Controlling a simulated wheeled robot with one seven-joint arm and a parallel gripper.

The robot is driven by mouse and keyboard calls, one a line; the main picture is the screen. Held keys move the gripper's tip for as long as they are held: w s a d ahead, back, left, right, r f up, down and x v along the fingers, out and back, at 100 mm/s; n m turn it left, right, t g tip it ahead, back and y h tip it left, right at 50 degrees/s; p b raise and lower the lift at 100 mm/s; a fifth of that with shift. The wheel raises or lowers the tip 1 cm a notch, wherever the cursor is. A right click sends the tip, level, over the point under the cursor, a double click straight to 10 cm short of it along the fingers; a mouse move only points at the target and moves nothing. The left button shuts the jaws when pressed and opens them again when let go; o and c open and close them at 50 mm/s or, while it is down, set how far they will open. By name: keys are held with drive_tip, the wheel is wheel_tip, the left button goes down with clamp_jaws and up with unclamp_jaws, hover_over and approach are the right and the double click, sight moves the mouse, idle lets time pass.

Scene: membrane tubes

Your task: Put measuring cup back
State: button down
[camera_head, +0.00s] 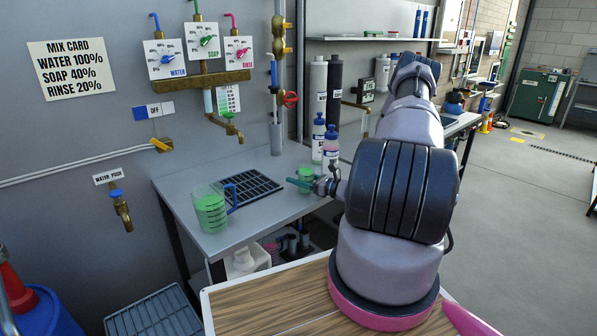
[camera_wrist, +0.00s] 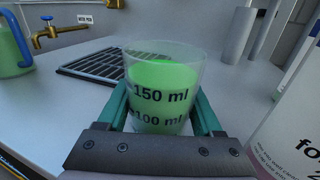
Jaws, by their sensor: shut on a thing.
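The small clear measuring cup (camera_wrist: 163,88) holds green liquid and bears the marks 150 ml and 100 ml in the wrist view. My gripper (camera_wrist: 162,115) has its teal fingers on both sides of the cup and is shut on it. The cup is upright. In the head view the cup (camera_head: 306,174) shows at the right part of the grey bench, with my gripper (camera_head: 305,183) at it. I cannot tell whether its base touches the bench.
A larger jug of green liquid (camera_head: 210,210) with a blue handle stands left on the bench (camera_head: 190,180). A black drain grate (camera_head: 250,187) lies between jug and cup. Bottles (camera_head: 331,148) stand close behind the cup. A brass tap (camera_head: 232,130) hangs above the grate.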

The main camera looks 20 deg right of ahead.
drive_tip(key=shift+f, duration=0.25)
drive_tip(key=shift+c, duration=0.2)
unclamp_jaws()
drive_tip(key=shift+r, duration=0.15)
drive_tip(key=v, duration=1.2)
